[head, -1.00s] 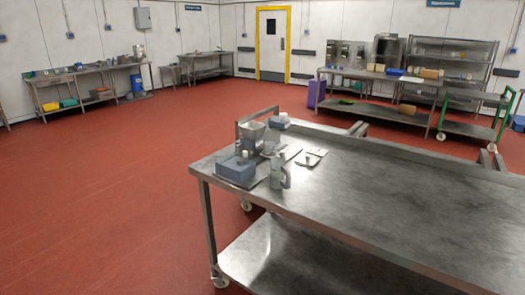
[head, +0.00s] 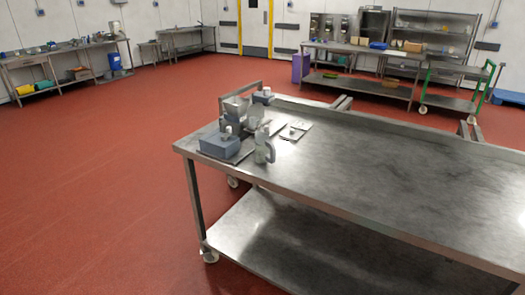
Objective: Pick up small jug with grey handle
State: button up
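A small jug with a grey handle (head: 264,147) stands upright on the steel table (head: 370,180), near the table's left end. Its handle is on the right side of its body. A blue-grey box (head: 219,146) is to its left, on a flat tray or board. My gripper is not in view.
A grey machine with a hopper (head: 236,108) stands behind the box. A flat plate with small parts (head: 295,131) lies right of the jug. The table's middle and right are bare. Red floor (head: 90,190) is open at left; benches (head: 360,75) line the back.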

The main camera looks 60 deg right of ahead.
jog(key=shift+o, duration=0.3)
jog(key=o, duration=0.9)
